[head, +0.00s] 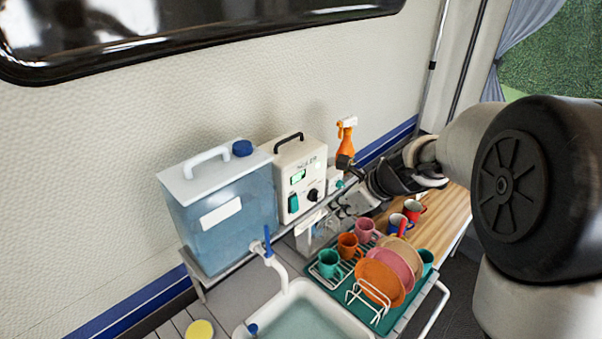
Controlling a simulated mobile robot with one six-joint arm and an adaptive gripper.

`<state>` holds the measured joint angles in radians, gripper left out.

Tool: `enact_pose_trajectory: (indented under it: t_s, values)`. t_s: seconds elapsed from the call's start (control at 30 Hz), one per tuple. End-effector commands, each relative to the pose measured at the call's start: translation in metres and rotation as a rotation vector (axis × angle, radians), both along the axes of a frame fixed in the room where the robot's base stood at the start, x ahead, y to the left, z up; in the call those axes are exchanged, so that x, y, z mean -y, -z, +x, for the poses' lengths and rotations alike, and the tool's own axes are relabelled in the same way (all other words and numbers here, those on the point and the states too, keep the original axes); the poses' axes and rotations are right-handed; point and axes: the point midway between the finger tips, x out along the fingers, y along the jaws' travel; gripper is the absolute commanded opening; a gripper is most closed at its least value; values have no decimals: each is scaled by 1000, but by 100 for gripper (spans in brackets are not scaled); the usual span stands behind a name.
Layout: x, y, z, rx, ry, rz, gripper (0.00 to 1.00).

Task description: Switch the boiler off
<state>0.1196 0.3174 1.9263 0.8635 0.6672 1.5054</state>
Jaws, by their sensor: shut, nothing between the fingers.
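The boiler (300,175) is a white box with a black carrying handle, standing on a raised shelf against the wall. Its front has a small display (298,177) lit green, a green rocker switch (293,204) at lower left and a black round knob (313,195) at lower right. I cannot tell which way the rocker is tipped. My gripper (338,208) is shut and empty. It reaches in from the right, in front of and to the right of the boiler, appearing apart from the switch. My wrist hides part of the shelf behind it.
A blue water tank (222,212) stands left of the boiler. Below are a green dish rack with cups and plates (380,282), a sink (300,317) and a tap (283,272). Free air lies before the switch.

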Motion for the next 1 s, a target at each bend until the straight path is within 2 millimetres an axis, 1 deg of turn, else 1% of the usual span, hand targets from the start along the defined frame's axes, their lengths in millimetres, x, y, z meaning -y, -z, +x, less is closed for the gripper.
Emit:
enact_pose_trajectory:
  t_s: [0.03,0.13,0.47,0.57,0.73,1.0]
  values:
    - [1,0,5,-15,33,19,0]
    - [2,3,10,-30,71,41,0]
    - [2,4,11,-32,77,44,0]
    - [0,7,13,-32,76,45,0]
    - [-10,27,21,-34,74,44,0]
    - [-35,74,46,-34,74,44,0]
